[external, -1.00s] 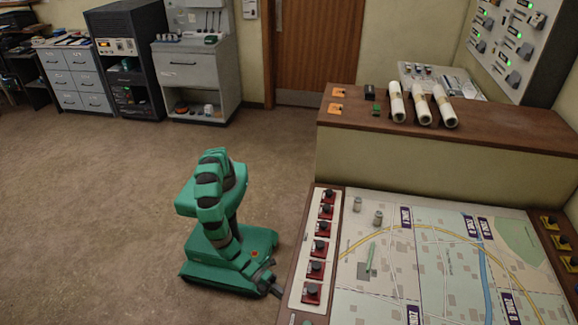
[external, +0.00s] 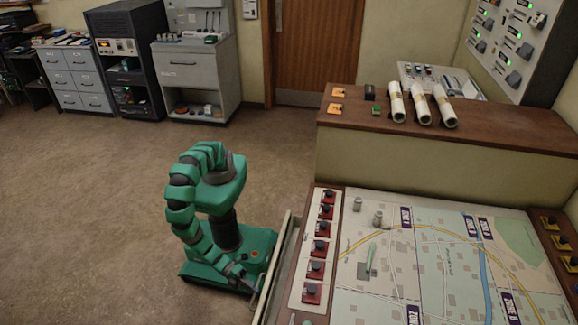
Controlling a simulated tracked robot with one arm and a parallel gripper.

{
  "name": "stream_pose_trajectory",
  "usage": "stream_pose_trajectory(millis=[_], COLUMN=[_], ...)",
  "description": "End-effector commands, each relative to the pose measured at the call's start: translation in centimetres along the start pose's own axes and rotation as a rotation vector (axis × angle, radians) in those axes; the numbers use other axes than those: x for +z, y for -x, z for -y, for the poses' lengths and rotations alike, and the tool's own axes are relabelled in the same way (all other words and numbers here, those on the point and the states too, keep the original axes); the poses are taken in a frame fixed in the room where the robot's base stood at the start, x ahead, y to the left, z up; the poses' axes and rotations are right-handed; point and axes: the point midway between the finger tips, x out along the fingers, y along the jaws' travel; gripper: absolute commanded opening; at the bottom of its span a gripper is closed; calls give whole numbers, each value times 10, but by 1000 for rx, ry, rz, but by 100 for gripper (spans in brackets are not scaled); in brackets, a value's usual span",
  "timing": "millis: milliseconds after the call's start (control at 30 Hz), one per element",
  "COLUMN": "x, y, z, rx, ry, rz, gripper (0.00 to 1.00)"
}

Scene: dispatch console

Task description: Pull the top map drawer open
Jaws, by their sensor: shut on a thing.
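The top map drawer (external: 288,251) sticks out from the left side of the map table (external: 408,272), and a strip of its inside shows between its front edge and the table. My gripper (external: 250,284) is at the drawer's outer front face, low in the picture, shut on its handle. The handle itself is too small and too hidden by the fingers to see clearly. My green arm arches up and bends down to the drawer front.
Red-based switches (external: 316,248) line the table's left edge. A wooden counter (external: 480,128) with rolled maps (external: 420,104) stands behind. The brown floor (external: 90,215) left of my base is clear; grey cabinets (external: 195,78) stand at the back wall.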

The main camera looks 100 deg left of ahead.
Motion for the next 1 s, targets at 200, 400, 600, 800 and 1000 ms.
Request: stream_pose_trajectory(millis=[200, 400, 600, 800, 1000], x=[-23, -41, -58, -69, -76], y=[54, 98, 138, 168, 184], z=[-11, -22, -31, -39, -44], rx=[8, 7, 6, 7, 7], ry=[-5, -4, -2, -3, -1], rz=[-7, -6, -5, -3, 1], gripper=[0, 0, 0, 0, 0])
